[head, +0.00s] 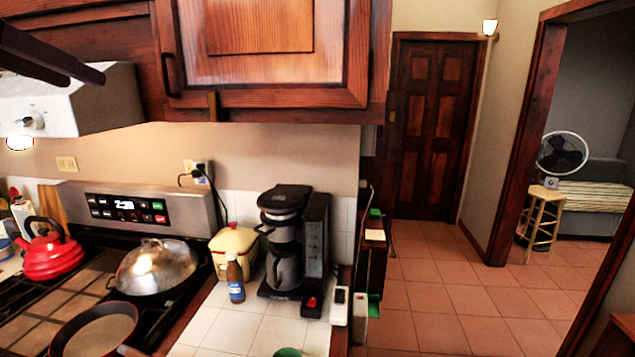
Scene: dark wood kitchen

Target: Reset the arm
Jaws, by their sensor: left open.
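My left gripper (83,78) shows at the top left corner of the head view. Its two long dark fingers point right and slightly down, in front of the white range hood (70,104). The fingers are apart and nothing is between them. The rest of the left arm is outside the picture. My right gripper does not show.
Below are a stove with a red kettle (50,252), a lidded pan (155,270) and a frying pan (97,332). A coffee maker (285,250), bottle (235,279) and yellow canister (234,245) stand on the tiled counter. A wooden cabinet (262,85) hangs above. Tiled floor lies open at right.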

